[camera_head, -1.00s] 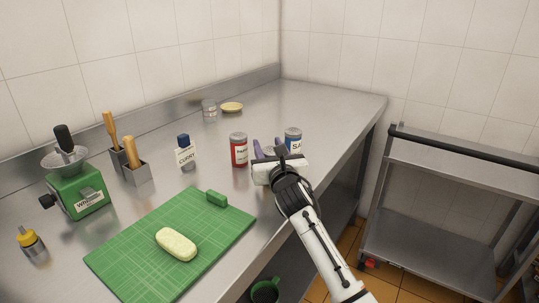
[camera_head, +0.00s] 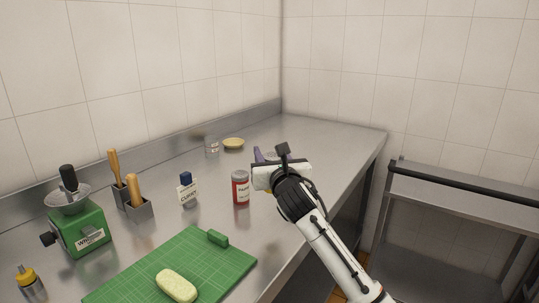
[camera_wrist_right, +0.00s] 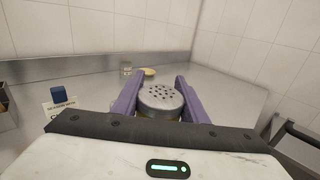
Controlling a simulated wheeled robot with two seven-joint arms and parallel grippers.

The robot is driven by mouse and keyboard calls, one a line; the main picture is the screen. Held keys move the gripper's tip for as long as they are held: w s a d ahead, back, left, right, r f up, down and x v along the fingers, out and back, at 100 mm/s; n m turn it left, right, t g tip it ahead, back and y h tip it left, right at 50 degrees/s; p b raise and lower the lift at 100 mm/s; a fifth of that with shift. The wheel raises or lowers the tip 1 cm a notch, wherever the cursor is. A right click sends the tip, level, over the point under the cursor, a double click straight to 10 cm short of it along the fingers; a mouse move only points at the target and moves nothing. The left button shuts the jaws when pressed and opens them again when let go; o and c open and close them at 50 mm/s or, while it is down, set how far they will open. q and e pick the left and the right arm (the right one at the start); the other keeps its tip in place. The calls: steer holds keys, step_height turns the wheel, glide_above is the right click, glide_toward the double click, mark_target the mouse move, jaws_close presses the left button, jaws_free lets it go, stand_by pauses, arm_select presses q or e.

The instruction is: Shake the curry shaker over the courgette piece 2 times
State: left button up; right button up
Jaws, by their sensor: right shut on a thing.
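The pale green courgette piece (camera_head: 176,285) lies on the green cutting board (camera_head: 215,262). My right gripper (camera_head: 267,156) is shut on a shaker with a round, perforated metal top (camera_wrist_right: 160,98), between its purple fingers. The held shaker's label is hidden, so I cannot tell its contents. My left gripper is not in view.
A red paprika shaker (camera_head: 240,188) stands just left of my right gripper. A glass jar (camera_head: 212,147) and a shallow bowl (camera_head: 233,144) are behind. The back-right counter is clear.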

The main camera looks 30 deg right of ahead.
step_height(320, 180, up, 7)
steer(key=p, duration=0.3)
steer(key=shift+p, duration=0.35)
